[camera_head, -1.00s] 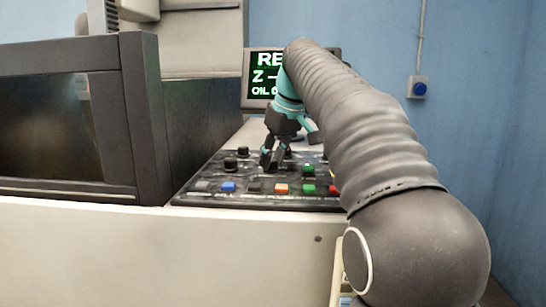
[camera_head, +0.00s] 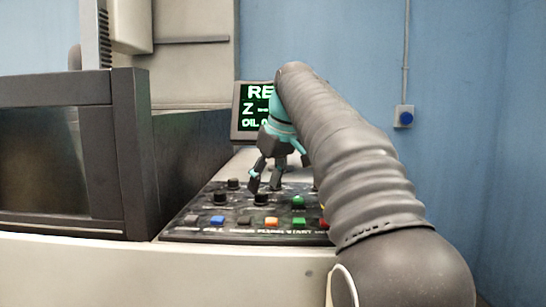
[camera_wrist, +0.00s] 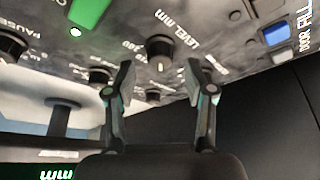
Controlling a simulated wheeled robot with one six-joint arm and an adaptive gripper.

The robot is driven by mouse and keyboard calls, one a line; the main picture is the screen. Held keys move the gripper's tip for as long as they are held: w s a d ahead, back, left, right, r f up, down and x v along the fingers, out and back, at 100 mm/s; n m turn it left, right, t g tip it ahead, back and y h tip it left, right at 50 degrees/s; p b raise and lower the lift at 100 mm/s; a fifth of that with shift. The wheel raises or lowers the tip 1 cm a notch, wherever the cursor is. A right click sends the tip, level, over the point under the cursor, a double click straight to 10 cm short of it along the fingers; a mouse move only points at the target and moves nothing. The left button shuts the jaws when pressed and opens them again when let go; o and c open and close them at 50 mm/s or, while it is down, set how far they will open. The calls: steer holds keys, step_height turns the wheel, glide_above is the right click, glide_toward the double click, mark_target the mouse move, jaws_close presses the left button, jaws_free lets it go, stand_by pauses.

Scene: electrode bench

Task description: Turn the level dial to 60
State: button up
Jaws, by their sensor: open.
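The level dial (camera_wrist: 160,49), a round black knob with a pale pointer mark, sits on the dark control panel beside the "LEVEL mm" lettering in the wrist view. The lettering is upside down there. My gripper (camera_wrist: 158,78) is open and empty. Its two fingers appear on either side of the dial in that picture, and no contact shows. In the head view my gripper (camera_head: 266,186) hangs over the panel (camera_head: 182,233), just behind a black knob (camera_head: 261,198) that seems to be this dial. The dial's exact reading is too small to tell.
Other black knobs (camera_head: 220,198) stand to the left. A green button (camera_head: 299,203), an orange button (camera_head: 271,222) and a blue button (camera_head: 218,221) are close by. A monitor (camera_head: 249,133) stands behind, partly hidden by my arm. A dark-framed cabinet (camera_head: 130,150) borders the panel's left.

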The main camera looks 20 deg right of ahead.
steer(key=v, duration=0.9)
steer(key=shift+s+r, duration=0.2)
steer(key=shift+d, duration=0.1)
steer(key=shift+s, duration=0.1)
